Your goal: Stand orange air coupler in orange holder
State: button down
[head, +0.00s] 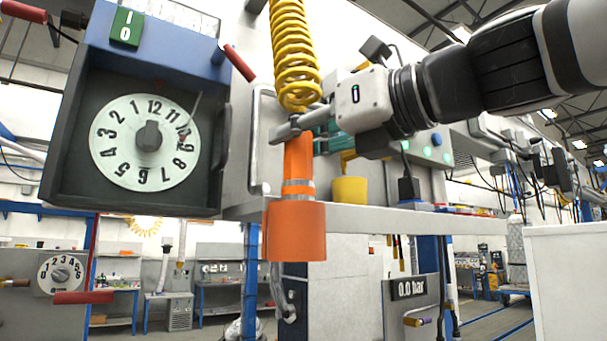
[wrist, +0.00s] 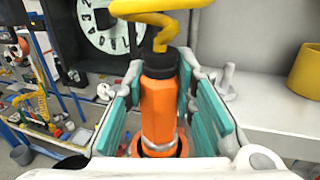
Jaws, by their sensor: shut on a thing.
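The orange air coupler (head: 298,158) is upright, with a yellow coiled hose (head: 294,55) rising from its top. My gripper (head: 300,124) is shut on its upper part. In the wrist view the coupler (wrist: 159,108) stands between the turquoise finger pads (wrist: 160,118), its black collar above. The orange holder (head: 296,231) is a wide cup directly below the coupler at the shelf edge. The coupler's metal ring (head: 298,188) shows just above the holder's rim. The lower end is hidden, apparently inside the holder; whether it rests on the bottom I cannot tell.
A yellow holder (head: 349,190) stands to the right on the grey shelf (head: 420,218); it also shows in the wrist view (wrist: 307,72). A dark box with a numbered dial (head: 145,143) hangs close on the left. Sockets and cables line the wall at right.

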jog(key=shift+w+a+f+b, duration=0.1)
jog(key=shift+f+b, duration=0.55)
jog(key=shift+f, duration=0.6)
jog(key=c, duration=1.2)
grip_release()
jog(key=shift+c, duration=0.2)
jog(key=shift+f, duration=0.1)
jog(key=v, duration=1.2)
